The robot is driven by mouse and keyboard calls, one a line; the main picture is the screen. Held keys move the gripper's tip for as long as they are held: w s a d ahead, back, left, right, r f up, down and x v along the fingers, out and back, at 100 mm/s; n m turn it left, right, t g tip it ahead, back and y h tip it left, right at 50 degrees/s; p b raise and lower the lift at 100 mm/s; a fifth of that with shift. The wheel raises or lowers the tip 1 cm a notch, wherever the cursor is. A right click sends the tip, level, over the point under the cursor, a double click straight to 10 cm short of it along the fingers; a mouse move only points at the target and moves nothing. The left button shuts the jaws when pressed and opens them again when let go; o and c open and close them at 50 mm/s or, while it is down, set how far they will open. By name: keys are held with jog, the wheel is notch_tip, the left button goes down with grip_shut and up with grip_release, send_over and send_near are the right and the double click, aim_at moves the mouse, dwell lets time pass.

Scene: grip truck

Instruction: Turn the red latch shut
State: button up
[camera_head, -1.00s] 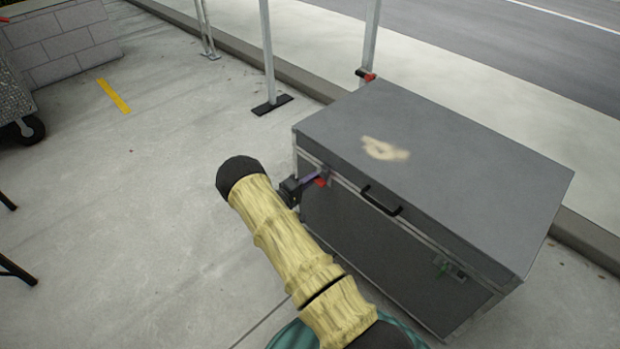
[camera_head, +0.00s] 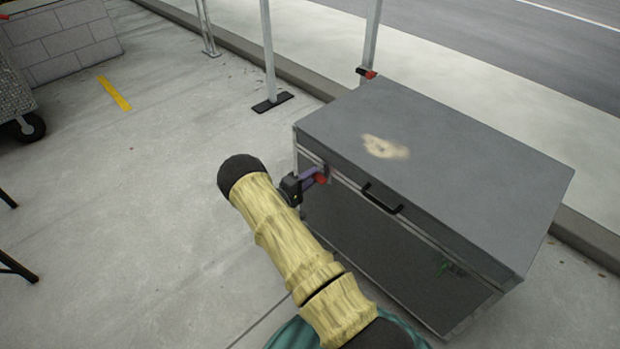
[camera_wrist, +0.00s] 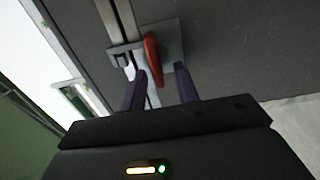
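The red latch (camera_head: 321,179) is on the front face of the large grey case, near its left end and just below the lid. In the head view my gripper (camera_head: 314,178) is right at the latch, partly hidden by my arm.
The grey case (camera_head: 400,270) has a closed lid with a black handle (camera_head: 383,200). A green latch (camera_head: 442,268) is on its front right. A post with a black foot (camera_head: 272,102) stands behind left. Open pavement lies to the left.

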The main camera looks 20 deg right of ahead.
jog(key=shift+a, duration=0.1)
jog(key=p+v, duration=0.2)
jog(key=v, duration=1.5)
jog(key=shift+p, duration=0.4)
jog(key=shift+r, duration=0.1)
jog(key=w+r+m+t+y, duration=0.1)
jog(key=w+r+t+y, duration=0.2)
jog(key=w+r+y, duration=0.45)
notch_tip(320, 180, up, 8)
jog(key=a+m+y, duration=0.1)
jog(key=a+y, duration=0.2)
jog(key=y, duration=0.2)
jog(key=s+d+r+m+g+y, duration=0.1)
jog(key=s+d+r+g+y, duration=0.3)
jog(key=s, duration=1.1)
jog(key=s+a+r+m+g+y, duration=0.1)
jog(key=s+r+g, duration=0.3)
jog(key=s, duration=1.2)
notch_tip(320, 180, up, 33)
jog(key=t+p, duration=0.1)
jog(key=p, duration=3.1)
jog(key=shift+w+p, duration=0.3)
jog(key=shift+w, duration=0.1)
